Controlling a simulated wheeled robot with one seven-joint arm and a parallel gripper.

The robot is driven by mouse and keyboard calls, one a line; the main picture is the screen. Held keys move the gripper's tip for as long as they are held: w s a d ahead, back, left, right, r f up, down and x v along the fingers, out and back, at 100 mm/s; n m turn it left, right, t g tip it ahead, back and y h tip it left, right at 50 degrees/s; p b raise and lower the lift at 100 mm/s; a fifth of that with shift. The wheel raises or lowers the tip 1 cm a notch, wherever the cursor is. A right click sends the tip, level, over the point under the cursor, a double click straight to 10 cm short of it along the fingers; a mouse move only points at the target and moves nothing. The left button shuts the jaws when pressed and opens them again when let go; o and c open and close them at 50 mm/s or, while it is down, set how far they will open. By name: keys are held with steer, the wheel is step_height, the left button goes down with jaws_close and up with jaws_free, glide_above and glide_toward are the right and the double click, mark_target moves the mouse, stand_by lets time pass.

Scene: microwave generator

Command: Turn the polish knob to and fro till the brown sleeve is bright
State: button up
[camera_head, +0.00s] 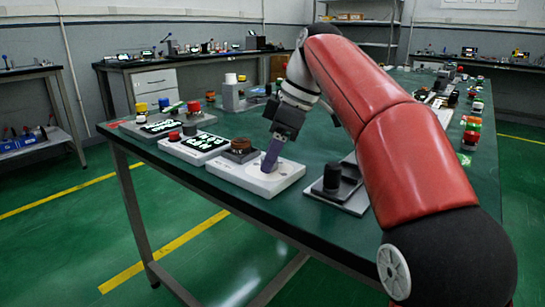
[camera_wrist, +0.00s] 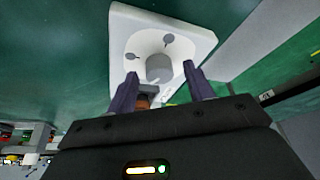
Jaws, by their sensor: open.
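The white unit (camera_head: 258,182) lies on the green bench at its near edge. The brown sleeve (camera_head: 240,147) stands on a dark base at the unit's left end. In the wrist view, a brown piece (camera_wrist: 143,101), apparently the sleeve, is mostly hidden by my gripper. The grey round polish knob (camera_wrist: 159,69) sits on the unit's white face, between two dark marks. My gripper (camera_wrist: 160,72) points down at it, open, one finger on each side of the knob with gaps showing. In the head view my gripper (camera_head: 270,164) hides the knob.
A unit with a black knob (camera_head: 332,177) stands close to the right. A panel with a red button (camera_head: 174,136) and lit displays stands to the left. More devices line the bench farther back. The bench's near edge runs just in front of the white unit.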

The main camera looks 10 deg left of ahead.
steer(key=c, duration=1)
steer(key=shift+o, duration=0.2)
steer(key=shift+m, duration=0.3)
steer(key=m+t+p, duration=0.1)
steer(key=m, duration=0.2)
steer(key=shift+s, duration=0.15)
steer(key=m+t+p, duration=0.1)
steer(key=m, duration=0.2)
steer(key=shift+h, duration=0.4)
steer(key=m, duration=0.1)
steer(key=m+t+p, duration=0.1)
steer(key=m, duration=0.1)
steer(key=shift+s+a+m+t+h+p, duration=0.15)
steer(key=shift+m+t+h+p, duration=0.15)
steer(key=shift+m+h+p, duration=0.5)
steer(key=shift+m+p, duration=0.1)
steer(key=shift+m, duration=0.7)
steer(key=shift+t, duration=0.3)
